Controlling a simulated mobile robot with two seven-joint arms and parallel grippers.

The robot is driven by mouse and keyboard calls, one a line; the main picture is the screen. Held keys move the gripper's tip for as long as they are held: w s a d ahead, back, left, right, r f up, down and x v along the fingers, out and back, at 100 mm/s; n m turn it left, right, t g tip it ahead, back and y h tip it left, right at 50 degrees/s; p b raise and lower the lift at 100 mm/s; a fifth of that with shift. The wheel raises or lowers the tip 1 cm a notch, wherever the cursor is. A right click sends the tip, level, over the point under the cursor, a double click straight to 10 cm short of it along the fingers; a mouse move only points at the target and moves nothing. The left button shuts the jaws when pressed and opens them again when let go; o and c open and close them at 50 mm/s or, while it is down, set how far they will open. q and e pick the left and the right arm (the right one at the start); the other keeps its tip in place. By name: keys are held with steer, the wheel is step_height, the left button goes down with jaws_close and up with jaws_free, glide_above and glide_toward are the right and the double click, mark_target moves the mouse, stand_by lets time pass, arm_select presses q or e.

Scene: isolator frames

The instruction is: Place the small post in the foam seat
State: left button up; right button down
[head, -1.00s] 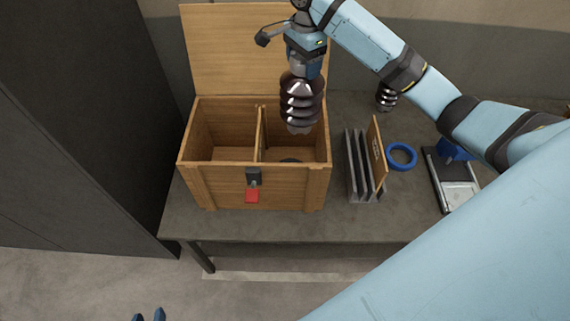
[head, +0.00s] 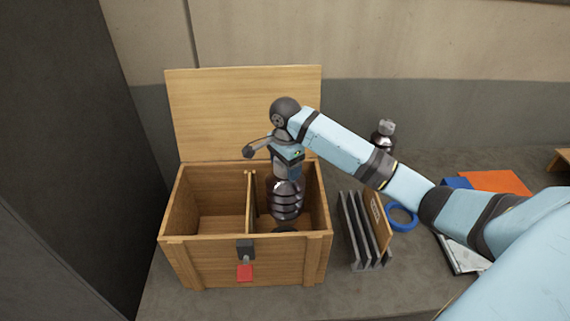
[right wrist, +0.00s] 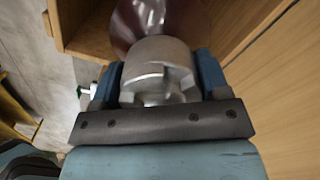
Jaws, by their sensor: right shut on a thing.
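The small post (head: 285,198) is a dark brown, glossy ribbed insulator with metal ends. My right gripper (head: 287,173) is shut on its top end and holds it upright. In the right wrist view, its grey metal cap (right wrist: 158,55) sits between the two blue fingers (right wrist: 160,85). The post hangs within the right compartment of the open wooden crate (head: 205,262). A dark patch (head: 285,229) shows below the post, probably the foam seat, mostly hidden by the front wall. I cannot tell whether the post touches it. My left gripper is out of view.
A divider (head: 251,207) stands close left of the post; the left compartment is empty. The raised lid (head: 230,110) is behind. To the right are a grey slotted rack (head: 358,235), a blue ring (head: 402,217), another ribbed post (head: 383,134) and an orange sheet (head: 495,182).

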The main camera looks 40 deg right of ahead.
mark_target(285, 189)
step_height(285, 189, down, 10)
steer(key=shift+w+r, duration=0.15)
steer(key=shift+f, duration=2.65)
steer(key=c, duration=0.5)
jaws_free()
steer(key=shift+f, duration=0.3)
steer(key=shift+c, duration=0.2)
steer(key=o, duration=0.4)
steer(key=shift+s, duration=0.2)
steer(key=shift+r, duration=0.15)
